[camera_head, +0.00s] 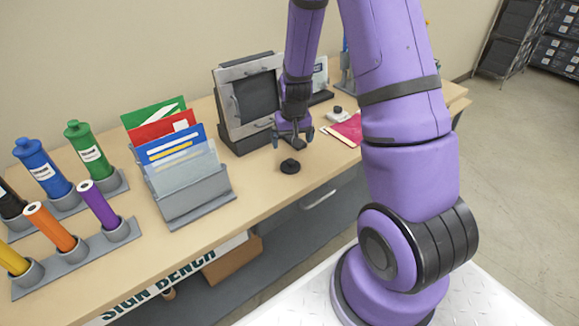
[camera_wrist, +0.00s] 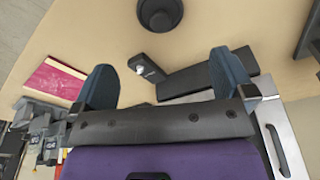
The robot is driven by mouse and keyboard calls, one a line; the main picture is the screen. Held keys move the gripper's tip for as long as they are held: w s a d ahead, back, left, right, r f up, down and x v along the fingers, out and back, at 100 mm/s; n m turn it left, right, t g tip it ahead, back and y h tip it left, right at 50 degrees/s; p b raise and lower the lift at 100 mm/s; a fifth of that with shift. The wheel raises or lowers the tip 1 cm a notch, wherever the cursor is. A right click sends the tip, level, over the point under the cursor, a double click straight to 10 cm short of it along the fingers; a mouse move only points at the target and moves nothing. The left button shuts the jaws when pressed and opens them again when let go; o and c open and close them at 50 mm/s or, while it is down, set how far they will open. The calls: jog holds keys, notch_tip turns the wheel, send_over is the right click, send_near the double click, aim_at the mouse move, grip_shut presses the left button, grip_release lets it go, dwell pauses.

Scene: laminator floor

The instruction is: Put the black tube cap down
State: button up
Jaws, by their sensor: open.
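The black tube cap (camera_head: 290,166) sits on the bench top near its front edge, in front of the grey framed device. It also shows at the top of the wrist view (camera_wrist: 160,14), apart from my fingers. My gripper (camera_head: 293,138) is above and just behind the cap in the head view. In the wrist view its two blue-grey fingers (camera_wrist: 164,82) stand wide apart with nothing held between them.
A grey framed device (camera_head: 249,100) stands behind my gripper. A folder rack (camera_head: 195,195) is to the left, with coloured tubes in holders (camera_head: 117,229) beyond. A pink-red card (camera_head: 349,130) lies to the right. Bare bench surrounds the cap.

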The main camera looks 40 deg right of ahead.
aim_at(290, 160)
jog(key=shift+w+d+f, duration=0.1)
jog(key=shift+w+f, duration=0.1)
jog(key=shift+f, duration=1.5)
jog(key=shift+w+f, duration=0.25)
jog(key=shift+f, duration=1.5)
jog(key=shift+w+d+f, duration=0.1)
jog(key=shift+w+f, duration=0.1)
jog(key=shift+f, duration=1.5)
jog(key=c, duration=1)
jog(key=shift+r, duration=0.2)
